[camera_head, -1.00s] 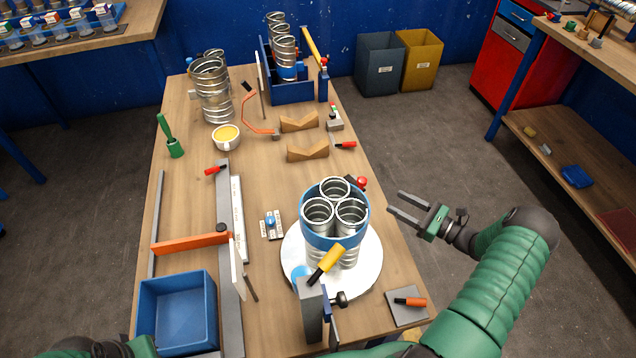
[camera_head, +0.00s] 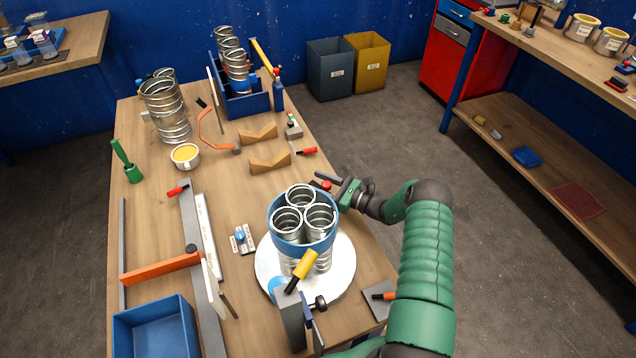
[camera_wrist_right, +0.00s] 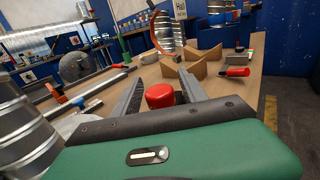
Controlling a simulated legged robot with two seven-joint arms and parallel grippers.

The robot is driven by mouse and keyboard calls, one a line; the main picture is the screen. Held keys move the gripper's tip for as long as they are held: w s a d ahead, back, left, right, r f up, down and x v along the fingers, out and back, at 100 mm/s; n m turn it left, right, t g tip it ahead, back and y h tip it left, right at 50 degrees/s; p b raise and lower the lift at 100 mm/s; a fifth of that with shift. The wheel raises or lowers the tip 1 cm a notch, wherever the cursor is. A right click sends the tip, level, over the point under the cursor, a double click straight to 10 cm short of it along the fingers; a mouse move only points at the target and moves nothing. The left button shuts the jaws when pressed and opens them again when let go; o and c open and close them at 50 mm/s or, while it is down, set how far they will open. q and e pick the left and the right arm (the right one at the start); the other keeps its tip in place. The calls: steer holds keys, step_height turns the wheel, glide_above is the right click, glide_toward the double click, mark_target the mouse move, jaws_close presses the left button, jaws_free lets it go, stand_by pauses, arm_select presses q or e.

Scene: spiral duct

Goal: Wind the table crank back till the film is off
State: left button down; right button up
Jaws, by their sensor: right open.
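Three silver spiral ducts (camera_head: 303,218) stand bundled upright on the white turntable (camera_head: 341,272), with blue film (camera_head: 287,247) around their upper part. A red knob (camera_head: 326,185), seemingly the crank's, is just beyond the bundle; the crank arm is mostly hidden. My right gripper (camera_head: 324,182) is at the knob. In the right wrist view the red knob (camera_wrist_right: 160,96) lies between the open fingers of my gripper (camera_wrist_right: 161,84), with gaps on both sides. A grey post (camera_head: 291,318) with a yellow handle (camera_head: 302,269) stands in front of the bundle. My left gripper is out of view.
Wooden V-blocks (camera_head: 269,162) and red-handled tools lie beyond the knob. A blue bin (camera_head: 156,328), an orange bar (camera_head: 160,268) and a cup (camera_head: 186,155) are on the left of the table.

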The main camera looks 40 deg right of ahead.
steer(key=shift+d+f, duration=0.1)
steer(key=shift+d, duration=0.05)
steer(key=c, duration=0.5)
jaws_close()
steer(key=shift+r, duration=0.2)
stand_by(0.6)
